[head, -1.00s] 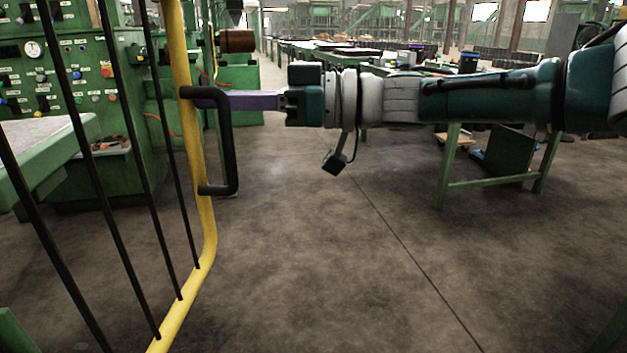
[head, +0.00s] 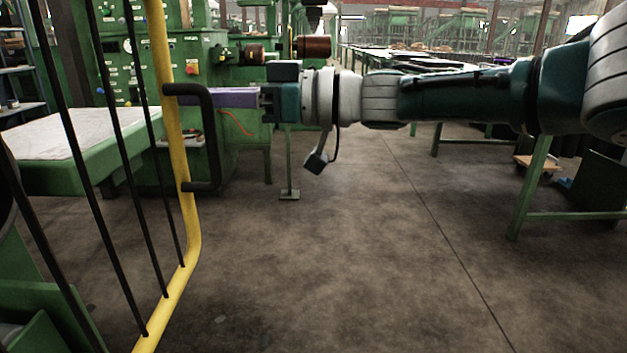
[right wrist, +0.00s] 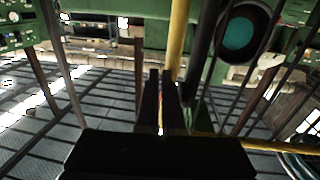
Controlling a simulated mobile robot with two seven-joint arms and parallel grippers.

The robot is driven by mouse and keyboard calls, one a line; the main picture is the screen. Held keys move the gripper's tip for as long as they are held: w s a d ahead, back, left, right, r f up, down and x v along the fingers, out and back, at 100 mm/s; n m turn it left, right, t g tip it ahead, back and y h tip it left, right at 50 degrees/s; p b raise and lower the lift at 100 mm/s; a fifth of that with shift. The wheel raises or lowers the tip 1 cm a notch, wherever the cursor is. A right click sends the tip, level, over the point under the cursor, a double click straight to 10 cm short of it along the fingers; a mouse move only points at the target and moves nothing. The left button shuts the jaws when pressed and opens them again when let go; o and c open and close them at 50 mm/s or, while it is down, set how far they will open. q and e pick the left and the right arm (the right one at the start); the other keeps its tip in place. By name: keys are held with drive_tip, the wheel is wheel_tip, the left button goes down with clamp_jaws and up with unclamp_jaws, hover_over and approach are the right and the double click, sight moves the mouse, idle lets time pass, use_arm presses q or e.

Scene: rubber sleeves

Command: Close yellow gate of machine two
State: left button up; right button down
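The yellow gate (head: 188,215) with thin black bars stands at the left of the head view. Its black U-shaped handle (head: 213,150) sticks out to the right from the yellow post. My right gripper (head: 202,97) reaches in from the right at the handle's upper end. Its purple fingers pass behind the handle's upright and point at the post. In the right wrist view the dark fingers (right wrist: 161,78) lie together with only a thin slit between them. The yellow post (right wrist: 177,35) is ahead, and the handle (right wrist: 204,45) runs beside the right finger. My left gripper is not in view.
A green machine (head: 190,65) with a control panel stands behind the gate. A green table with a pale top (head: 70,140) is beyond the bars. A green workbench (head: 535,185) stands at the right. The floor (head: 330,260) in the middle is clear.

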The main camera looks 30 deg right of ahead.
drive_tip(key=shift+s+a+f, duration=0.15)
drive_tip(key=shift+a+f, duration=0.1)
drive_tip(key=shift+a, duration=0.05)
